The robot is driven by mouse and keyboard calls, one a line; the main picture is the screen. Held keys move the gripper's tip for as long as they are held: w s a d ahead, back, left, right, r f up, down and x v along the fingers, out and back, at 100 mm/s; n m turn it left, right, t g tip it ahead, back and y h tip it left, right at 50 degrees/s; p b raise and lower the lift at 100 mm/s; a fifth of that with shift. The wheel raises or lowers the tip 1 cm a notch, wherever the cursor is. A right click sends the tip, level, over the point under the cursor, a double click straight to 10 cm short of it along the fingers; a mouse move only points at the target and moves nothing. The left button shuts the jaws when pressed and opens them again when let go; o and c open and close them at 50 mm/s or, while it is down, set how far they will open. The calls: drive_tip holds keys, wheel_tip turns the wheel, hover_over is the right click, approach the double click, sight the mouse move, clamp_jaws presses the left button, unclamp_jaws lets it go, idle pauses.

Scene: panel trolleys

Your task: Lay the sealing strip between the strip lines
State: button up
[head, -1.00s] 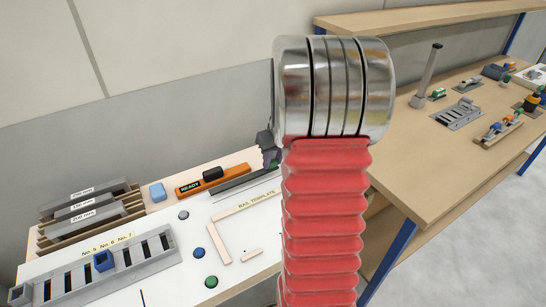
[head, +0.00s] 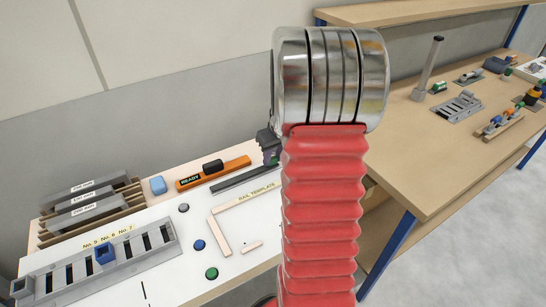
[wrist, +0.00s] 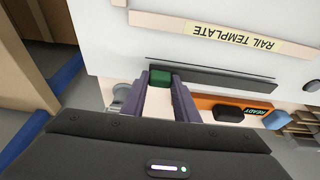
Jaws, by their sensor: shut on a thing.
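My gripper (wrist: 167,80) is shut on a small green piece (wrist: 160,77) in the wrist view. It may be the sealing strip; only its end shows between the fingertips. In the head view, my gripper (head: 271,150) is partly hidden behind my red arm, above the back right of the white worktop. A long dark bar (head: 244,180) lies there beneath it, and shows beyond the fingertips in the wrist view (wrist: 225,79). A short black line (head: 143,292) on the near part of the worktop may be one of the strip lines; a second is not clearly visible.
An orange READY unit (head: 212,174), a blue block (head: 158,185) and a RAIL TEMPLATE outline (head: 222,232) are on the worktop. A grey slotted rack (head: 70,278) with a blue piece is front left. Several buttons stand between. A wooden bench (head: 420,150) is at right.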

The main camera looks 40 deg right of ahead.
drive_tip(key=shift+f, duration=0.55)
drive_tip(key=o, duration=1.1)
drive_tip(key=shift+o, duration=0.2)
drive_tip(key=v, duration=1.3)
drive_tip(key=shift+s+r, duration=0.15)
drive_tip(key=shift+r, duration=0.15)
